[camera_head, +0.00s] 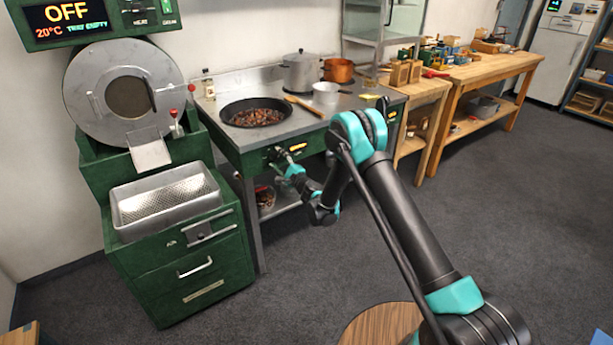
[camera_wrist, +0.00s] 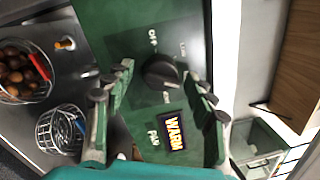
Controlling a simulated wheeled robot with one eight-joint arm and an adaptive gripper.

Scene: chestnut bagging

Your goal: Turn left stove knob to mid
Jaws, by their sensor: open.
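The stove (camera_head: 235,140) has a green front panel under a steel top. In the wrist view, the dark round left knob (camera_wrist: 160,71) sits on this green panel (camera_wrist: 95,20), with small labels around it and a lit display (camera_wrist: 172,131) reading WARM. The label the knob points to is too small to tell. My gripper (camera_wrist: 161,76) is open, with one finger on each side of the knob; whether they touch it I cannot tell. In the head view, my gripper (camera_head: 281,160) is at the left part of the stove front and hides the knob.
A wide pan (camera_head: 225,109) of chestnuts sits on the stove, with pots (camera_head: 300,72) behind. A green roaster (camera_head: 175,255) with a display reading OFF stands left. Below the stove, a shelf (camera_head: 287,203) holds containers. Wooden workbenches (camera_head: 465,75) stand right.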

